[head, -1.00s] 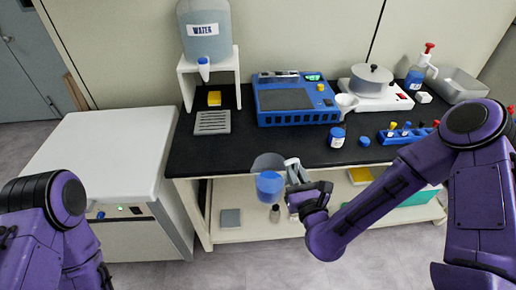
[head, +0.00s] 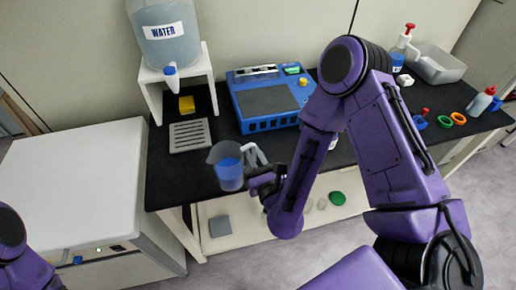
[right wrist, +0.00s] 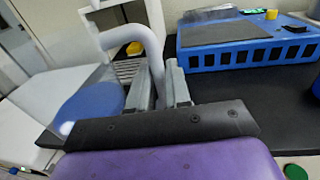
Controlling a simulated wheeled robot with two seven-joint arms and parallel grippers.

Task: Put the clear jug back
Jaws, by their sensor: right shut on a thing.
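The clear jug (head: 227,168) holds blue liquid and is held up, roughly upright, by the front edge of the black bench. My right gripper (head: 259,172) is shut on its handle, to the right of the jug body. In the right wrist view the white handle (right wrist: 135,36) passes between the fingers (right wrist: 160,82), and the jug body (right wrist: 88,108) is at the left, partly cut off. My left gripper is out of view; only part of my left arm shows at the lower left.
The slotted grey drip tray (head: 190,136) lies on the bench under the water tank (head: 165,34) and its spout (head: 170,78). A yellow block (head: 186,104) is behind the tray. A blue device (head: 268,98) stands to the right. A white cabinet (head: 80,175) is at the left.

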